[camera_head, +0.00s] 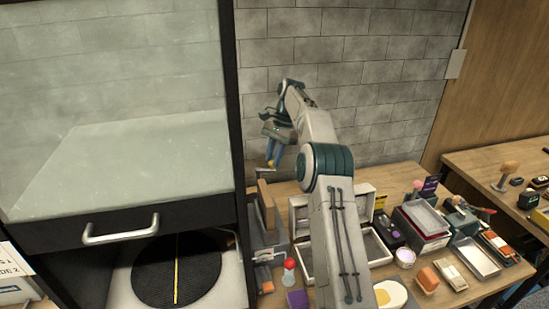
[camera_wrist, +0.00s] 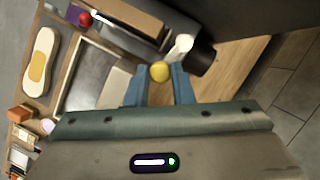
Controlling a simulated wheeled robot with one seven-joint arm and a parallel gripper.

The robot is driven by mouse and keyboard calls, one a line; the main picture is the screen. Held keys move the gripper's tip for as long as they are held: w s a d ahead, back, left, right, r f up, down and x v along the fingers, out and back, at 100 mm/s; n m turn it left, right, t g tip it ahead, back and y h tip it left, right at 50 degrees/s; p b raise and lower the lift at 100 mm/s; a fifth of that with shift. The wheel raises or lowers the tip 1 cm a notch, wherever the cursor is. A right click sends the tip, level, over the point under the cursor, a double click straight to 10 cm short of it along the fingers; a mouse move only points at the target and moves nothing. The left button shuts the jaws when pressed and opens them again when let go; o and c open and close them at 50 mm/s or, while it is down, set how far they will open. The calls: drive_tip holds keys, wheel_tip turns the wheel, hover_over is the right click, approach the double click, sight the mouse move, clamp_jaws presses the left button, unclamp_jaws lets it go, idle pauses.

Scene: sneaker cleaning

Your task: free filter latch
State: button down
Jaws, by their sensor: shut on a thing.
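My gripper (camera_head: 273,153) is at the left end of the workbench, above an upright brown panel (camera_head: 265,206) on a grey unit. In the wrist view my gripper (camera_wrist: 160,75) has its two blue fingers closed around a yellow round knob (camera_wrist: 160,71). A bit of yellow also shows at the fingertips in the head view (camera_head: 270,164). I cannot tell for sure whether this knob is the filter latch, or what its far side joins. A white cylinder (camera_wrist: 181,47) and a black one (camera_wrist: 201,58) are just beyond the fingers.
A glass-fronted cabinet (camera_head: 120,222) with a metal handle stands close on the left. A red-topped bottle (camera_head: 289,270), an open white-framed box (camera_head: 378,247) and an insole (camera_head: 391,294) lie on the bench. Several boxes and tools crowd its right side.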

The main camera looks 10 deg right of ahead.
drive_tip(key=shift+w+n, duration=0.25)
drive_tip(key=shift+n, duration=0.25)
idle(0.4)
drive_tip(key=c, duration=1.3)
unclamp_jaws()
drive_tip(key=shift+s+m, duration=0.15)
drive_tip(key=shift+m, duration=0.15)
